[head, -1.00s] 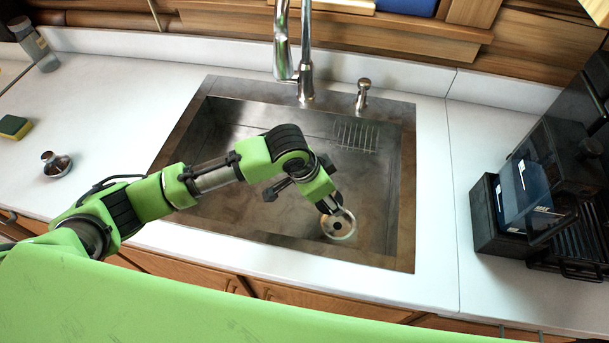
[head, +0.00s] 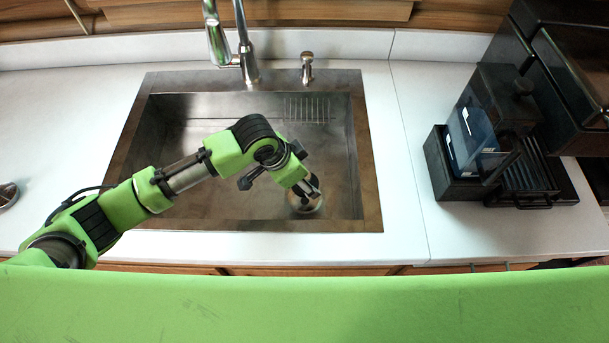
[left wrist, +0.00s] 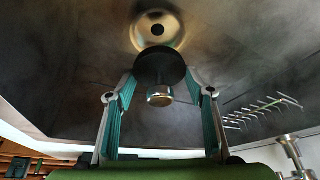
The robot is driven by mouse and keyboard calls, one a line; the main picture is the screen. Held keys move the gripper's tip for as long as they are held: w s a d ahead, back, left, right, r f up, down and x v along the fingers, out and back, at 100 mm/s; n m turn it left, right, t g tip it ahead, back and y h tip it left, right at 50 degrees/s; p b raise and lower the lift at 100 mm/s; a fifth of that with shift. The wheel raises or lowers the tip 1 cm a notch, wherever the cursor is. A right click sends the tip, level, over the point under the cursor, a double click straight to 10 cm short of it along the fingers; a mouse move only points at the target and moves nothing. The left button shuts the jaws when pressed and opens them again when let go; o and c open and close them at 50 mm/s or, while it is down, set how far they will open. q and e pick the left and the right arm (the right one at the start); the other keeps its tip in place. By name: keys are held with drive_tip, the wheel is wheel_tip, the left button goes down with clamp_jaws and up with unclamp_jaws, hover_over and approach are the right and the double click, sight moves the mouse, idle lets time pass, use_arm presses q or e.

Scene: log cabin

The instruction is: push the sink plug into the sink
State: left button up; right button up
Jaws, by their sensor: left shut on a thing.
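My left gripper (head: 308,186) reaches into the metal sink (head: 210,205), at the upper edge of the drain in the head view. In the left wrist view its fingers (left wrist: 160,82) are closed on the sides of the sink plug (left wrist: 161,68), a dark disc with a short metal knob (left wrist: 160,97). The round drain (left wrist: 157,32) with its dark centre hole lies just beyond the plug; I cannot tell whether they touch. My right gripper is not in view.
A faucet (head: 246,62) and a soap dispenser (head: 307,68) stand behind the sink. A wire rack (head: 308,108) is at its back right. Black containers (head: 440,165) stand on the right counter. A small metal piece (head: 8,194) lies at far left. The left counter (head: 60,120) is mostly clear.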

use_arm(q)
drive_tip(key=shift+f+b, duration=1)
drive_tip(key=shift+f, duration=1.55)
drive_tip(key=shift+p, duration=0.55)
drive_tip(key=shift+p, duration=0.3)
drive_tip(key=shift+p, duration=0.35)
drive_tip(key=shift+f+b, duration=0.45)
drive_tip(key=shift+f, duration=0.6)
drive_tip(key=o, duration=1.3)
drive_tip(key=v, duration=1.2)
